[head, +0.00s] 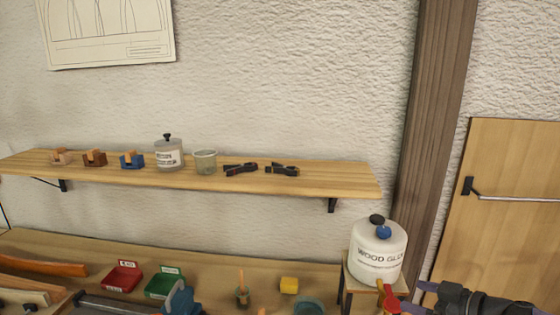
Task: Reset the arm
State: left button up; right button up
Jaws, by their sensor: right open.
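My right gripper (415,297) shows at the bottom right corner, partly cut off by the lower edge. Its dark body lies to the right and its two fingers point left, apart from each other with nothing seen between them. The fingers are close to the red tap of the white wood glue container (376,252) in the picture; I cannot tell whether they touch it. My left gripper is not in view.
A wooden post (437,110) stands right.

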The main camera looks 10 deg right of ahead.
jog(key=s+a+f+m+h, duration=0.15)
jog(key=a+f, duration=0.25)
jog(key=a, duration=0.6)
jog(key=s+a+f+h, duration=0.15)
jog(key=a+f, duration=0.35)
jog(key=a, duration=0.5)
jog(key=s+m+g+h, duration=0.3)
jog(key=s+g, duration=0.5)
jog(key=s, duration=1.3)
notch_tip(320, 180, down, 33)
jog(key=s+g+b, duration=0.2)
jog(key=b, duration=1.2)
pick_arm(q)
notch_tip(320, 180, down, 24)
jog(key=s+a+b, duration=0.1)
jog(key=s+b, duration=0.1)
jog(key=b, duration=0.7)
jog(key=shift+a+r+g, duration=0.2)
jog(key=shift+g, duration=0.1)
pick_arm(e)
jog(key=s+d+f, duration=0.1)
jog(key=s+f, duration=0.5)
jog(key=f, duration=0.4)
jog(key=s+d+f+g, duration=0.1)
jog(key=s+f, duration=0.6)
jog(key=f, duration=0.2)
jog(key=shift+s+d+f+h, duration=0.15)
jog(key=shift+d+f+h, duration=0.15)
jog(key=shift+f+h, duration=0.1)
